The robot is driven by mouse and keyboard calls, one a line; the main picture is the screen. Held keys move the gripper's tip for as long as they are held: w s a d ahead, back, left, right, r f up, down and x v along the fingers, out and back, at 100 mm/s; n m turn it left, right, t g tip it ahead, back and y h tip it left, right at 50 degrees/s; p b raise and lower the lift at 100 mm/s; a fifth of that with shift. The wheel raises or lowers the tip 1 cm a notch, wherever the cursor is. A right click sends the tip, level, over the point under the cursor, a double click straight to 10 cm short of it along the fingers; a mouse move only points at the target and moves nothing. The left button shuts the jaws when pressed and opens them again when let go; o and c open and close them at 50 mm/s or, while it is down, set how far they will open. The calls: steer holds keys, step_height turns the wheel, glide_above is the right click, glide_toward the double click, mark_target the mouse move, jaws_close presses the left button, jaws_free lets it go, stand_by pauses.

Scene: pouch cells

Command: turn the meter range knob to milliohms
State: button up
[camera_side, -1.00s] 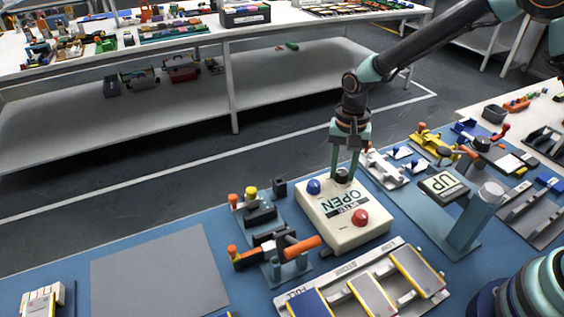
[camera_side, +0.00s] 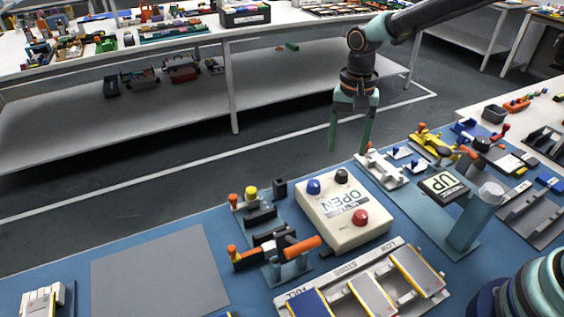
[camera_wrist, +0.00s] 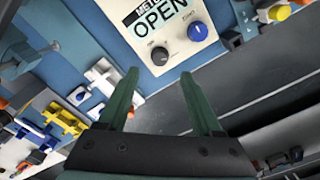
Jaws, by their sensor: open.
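The meter (camera_side: 338,230) is a cream box with a display that reads OPEN, on the blue mat. On its top are a black knob (camera_side: 341,176), a blue knob (camera_side: 313,187) and a red knob (camera_side: 360,217). In the wrist view the black knob (camera_wrist: 160,56) and the blue knob (camera_wrist: 198,31) show beyond my fingertips; their markings are too small to read. My gripper (camera_side: 349,150) is open and empty, raised above and behind the meter, apart from the knobs. Its two green fingers also show in the wrist view (camera_wrist: 160,76).
A clamp with an orange handle (camera_side: 300,247) stands left of the meter. A tray with pouch cells (camera_side: 372,294) lies in front. The grey pad (camera_side: 158,272) at left is clear.

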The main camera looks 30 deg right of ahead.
steer(key=shift+r, duration=2.25)
steer(key=s+d+r+n+t, duration=0.2)
steer(key=s+d+r+n, duration=0.2)
steer(key=s, duration=0.3)
steer(key=s+d+r+n+t, duration=0.3)
steer(key=s+d+r+n, duration=0.1)
steer(key=s, duration=0.3)
steer(key=shift+s+d+t, duration=0.2)
steer(key=shift+d+t, duration=0.05)
steer(key=shift+t, duration=0.05)
